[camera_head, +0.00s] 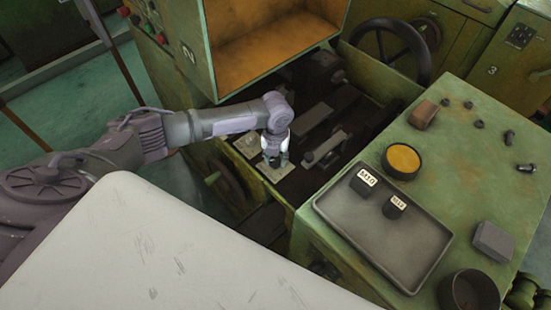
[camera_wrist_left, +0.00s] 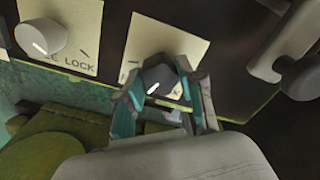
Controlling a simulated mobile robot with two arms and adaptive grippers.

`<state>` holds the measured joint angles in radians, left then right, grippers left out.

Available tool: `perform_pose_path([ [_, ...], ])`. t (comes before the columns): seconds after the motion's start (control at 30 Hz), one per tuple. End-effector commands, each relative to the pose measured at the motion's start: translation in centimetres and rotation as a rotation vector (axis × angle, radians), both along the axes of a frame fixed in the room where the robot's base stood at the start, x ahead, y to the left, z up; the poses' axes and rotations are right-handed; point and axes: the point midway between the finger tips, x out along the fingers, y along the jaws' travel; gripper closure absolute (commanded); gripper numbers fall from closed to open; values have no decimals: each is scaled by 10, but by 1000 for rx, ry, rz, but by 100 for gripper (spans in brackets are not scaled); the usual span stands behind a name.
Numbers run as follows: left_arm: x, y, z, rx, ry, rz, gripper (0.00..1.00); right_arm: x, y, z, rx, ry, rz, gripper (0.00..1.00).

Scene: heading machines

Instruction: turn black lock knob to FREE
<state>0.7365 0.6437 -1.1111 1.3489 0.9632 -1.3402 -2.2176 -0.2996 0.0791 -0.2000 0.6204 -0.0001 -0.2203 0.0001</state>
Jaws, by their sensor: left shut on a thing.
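The black lock knob (camera_wrist_left: 158,76) has a white pointer line and sits on a cream label plate (camera_wrist_left: 165,38). In the left wrist view its line slants from upper right to lower left; the plate's lettering is mostly hidden by the knob and fingers. My left gripper (camera_wrist_left: 162,90) is shut on the knob, one finger on each side. In the head view my left gripper (camera_head: 273,158) reaches down to the plate (camera_head: 275,172), and the knob is largely hidden. My right gripper is not in view.
A white knob (camera_wrist_left: 40,37) on a plate reading LOCK is left of the black one in the wrist view. A grey lever handle (camera_wrist_left: 285,50) is close on the right. A dark tray (camera_head: 380,235) with two labelled black blocks lies on the green cabinet (camera_head: 460,170).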

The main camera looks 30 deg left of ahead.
Motion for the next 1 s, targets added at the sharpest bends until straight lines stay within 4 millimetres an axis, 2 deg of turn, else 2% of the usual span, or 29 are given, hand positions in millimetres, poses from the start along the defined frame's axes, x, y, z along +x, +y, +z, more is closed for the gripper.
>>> perform_pose_path([
  [0.57,1,0,-2,0,-2,-542,97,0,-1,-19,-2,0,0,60],
  [1.0,1,1,-3,2,-4,-836,97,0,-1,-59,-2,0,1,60],
])
